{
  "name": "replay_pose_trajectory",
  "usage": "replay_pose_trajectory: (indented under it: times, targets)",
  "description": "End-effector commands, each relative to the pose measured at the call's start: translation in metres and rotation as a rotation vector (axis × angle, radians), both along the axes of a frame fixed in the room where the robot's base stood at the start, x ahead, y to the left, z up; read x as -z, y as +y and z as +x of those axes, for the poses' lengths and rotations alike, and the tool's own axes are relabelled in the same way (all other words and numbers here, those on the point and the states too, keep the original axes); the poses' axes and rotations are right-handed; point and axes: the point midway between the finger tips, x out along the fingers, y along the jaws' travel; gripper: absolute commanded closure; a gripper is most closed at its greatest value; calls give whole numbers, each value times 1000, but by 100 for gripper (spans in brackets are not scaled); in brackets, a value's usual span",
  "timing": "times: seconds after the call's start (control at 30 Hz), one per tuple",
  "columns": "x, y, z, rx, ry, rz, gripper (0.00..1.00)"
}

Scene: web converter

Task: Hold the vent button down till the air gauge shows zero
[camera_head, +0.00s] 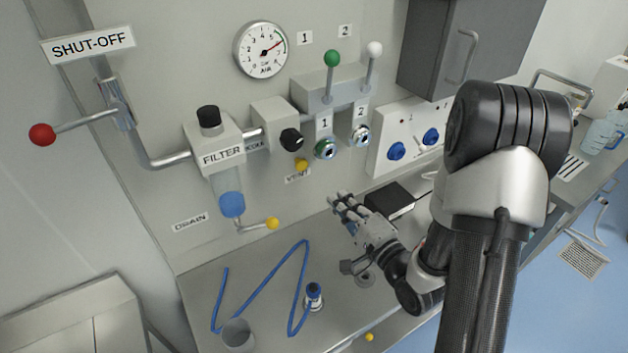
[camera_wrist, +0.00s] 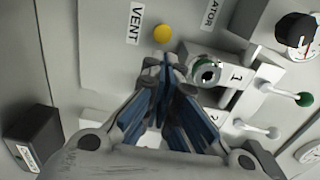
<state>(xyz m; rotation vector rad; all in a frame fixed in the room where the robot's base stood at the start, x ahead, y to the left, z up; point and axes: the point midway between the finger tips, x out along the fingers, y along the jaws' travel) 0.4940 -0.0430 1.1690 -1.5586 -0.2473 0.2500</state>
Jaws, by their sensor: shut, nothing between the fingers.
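The yellow vent button (camera_head: 302,165) is on the grey wall panel above its VENT label (camera_head: 297,178). In the wrist view the button (camera_wrist: 163,34) appears just beyond my fingertips. My gripper (camera_head: 342,197) is shut and empty, pointing at the panel from the lower right of the button. In the wrist view its fingertips (camera_wrist: 165,66) meet below the button. The head view shows a gap between the tips and the button. The round air gauge (camera_head: 261,50) is at the top of the panel. Its red needle points to the upper right, well away from zero.
A green-ringed port 1 (camera_head: 326,149) is right of the button, beside port 2 (camera_head: 360,135). Levers with green (camera_head: 332,58) and white (camera_head: 374,49) knobs stand above. A black box (camera_head: 389,199), blue hose (camera_head: 263,287) and grey cup (camera_head: 238,335) are on the bench below.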

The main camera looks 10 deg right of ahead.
Motion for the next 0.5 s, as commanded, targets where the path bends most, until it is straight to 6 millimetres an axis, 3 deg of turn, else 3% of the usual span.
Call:
replay_pose_trajectory:
  times: [0.4, 0.5]
  targets:
    - [3, 11, 29, 0, -8, -1, 100]
    - [0, 19, 51, -3, -3, 1, 100]
